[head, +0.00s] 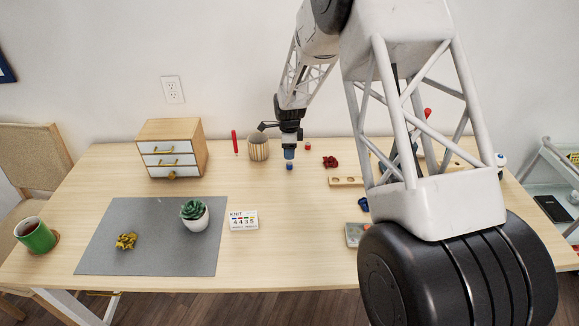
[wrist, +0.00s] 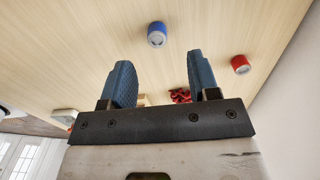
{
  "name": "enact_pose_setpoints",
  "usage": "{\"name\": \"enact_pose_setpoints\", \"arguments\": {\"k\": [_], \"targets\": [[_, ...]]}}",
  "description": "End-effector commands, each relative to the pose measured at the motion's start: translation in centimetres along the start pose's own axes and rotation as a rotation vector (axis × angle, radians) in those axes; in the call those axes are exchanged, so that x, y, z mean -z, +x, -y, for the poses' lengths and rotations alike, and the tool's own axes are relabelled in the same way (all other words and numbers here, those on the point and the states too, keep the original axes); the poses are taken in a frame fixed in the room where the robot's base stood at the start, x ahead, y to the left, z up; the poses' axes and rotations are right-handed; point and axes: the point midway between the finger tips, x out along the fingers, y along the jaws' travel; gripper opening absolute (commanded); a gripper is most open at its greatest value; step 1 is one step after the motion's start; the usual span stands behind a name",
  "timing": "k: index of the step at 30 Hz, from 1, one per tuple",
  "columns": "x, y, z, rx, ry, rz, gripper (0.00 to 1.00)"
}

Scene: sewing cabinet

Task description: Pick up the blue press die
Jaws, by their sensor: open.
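The blue press die (wrist: 157,36) is a small blue cylinder with a pale end, standing on the wooden table. In the head view the blue die (head: 289,167) shows just below my gripper (head: 289,152). In the wrist view my gripper (wrist: 159,82) has its two blue fingers spread wide, with nothing between them. The die appears beyond the fingertips, roughly in line with the gap and apart from both fingers. A similar red die (wrist: 241,64) stands to the right in the wrist view; it also shows behind the blue one in the head view (head: 308,147).
A striped pot (head: 258,148) stands close left of my gripper, with a red upright stick (head: 235,142) beside it. A dark red crumpled thing (head: 330,162) and a wooden block with holes (head: 346,182) lie to the right. The table in front of the die is clear.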

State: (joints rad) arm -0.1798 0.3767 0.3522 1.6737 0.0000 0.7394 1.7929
Motion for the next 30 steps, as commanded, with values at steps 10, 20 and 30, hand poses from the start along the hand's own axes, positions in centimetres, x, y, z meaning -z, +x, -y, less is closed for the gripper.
{"name": "enact_pose_setpoints", "arguments": {"k": [10, 20, 30], "targets": [[0.0, 1.1, 0.0, 0.001, 0.0, 0.0, 0.55], [0.0, 2.1, -0.2, -0.001, 0.0, 0.0, 0.55], [0.1, 5.6, -0.4, -0.001, 0.0, 0.0, 0.55]]}}
